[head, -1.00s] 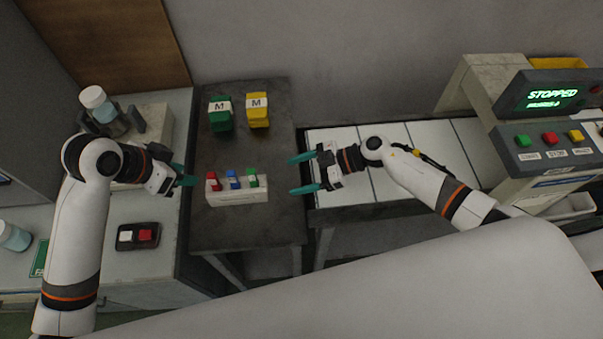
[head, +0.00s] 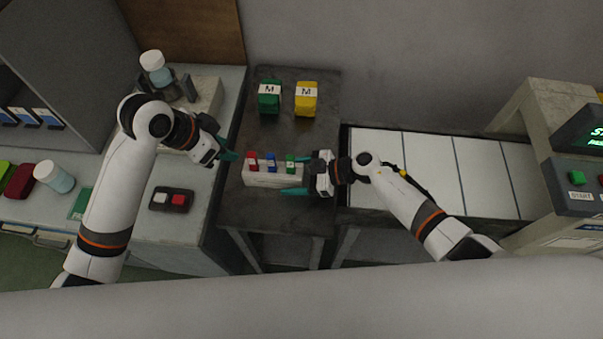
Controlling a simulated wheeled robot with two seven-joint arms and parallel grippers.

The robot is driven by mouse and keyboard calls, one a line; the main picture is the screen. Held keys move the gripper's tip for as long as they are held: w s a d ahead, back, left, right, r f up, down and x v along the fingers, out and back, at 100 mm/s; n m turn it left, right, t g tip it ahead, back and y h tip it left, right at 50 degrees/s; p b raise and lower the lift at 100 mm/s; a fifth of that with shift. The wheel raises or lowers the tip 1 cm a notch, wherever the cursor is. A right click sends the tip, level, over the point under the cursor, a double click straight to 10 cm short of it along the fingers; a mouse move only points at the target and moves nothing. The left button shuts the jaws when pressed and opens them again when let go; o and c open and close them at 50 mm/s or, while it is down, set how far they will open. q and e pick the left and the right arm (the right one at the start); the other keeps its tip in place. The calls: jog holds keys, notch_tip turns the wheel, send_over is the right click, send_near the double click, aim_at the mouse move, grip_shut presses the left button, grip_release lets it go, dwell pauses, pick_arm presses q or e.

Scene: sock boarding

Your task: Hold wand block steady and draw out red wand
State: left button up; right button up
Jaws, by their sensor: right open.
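The wand block (head: 262,181) is a pale block on the dark table, with a red wand (head: 252,162), a blue wand (head: 270,162) and a green wand (head: 290,163) standing in a row in it. The red wand is at the left end. My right gripper (head: 297,174) is open at the block's right end, one finger behind it and one in front. I cannot tell whether the fingers touch the block. My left gripper (head: 227,149) is a little to the left of the red wand, apart from it and empty; its fingertips look parted.
A green block (head: 269,103) and a yellow block (head: 306,105), each with an M label, stand at the back of the dark table (head: 240,205). A white conveyor (head: 430,150) lies to the right. A red-and-white button box (head: 171,199) is on the left counter.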

jog(key=c, duration=1.2)
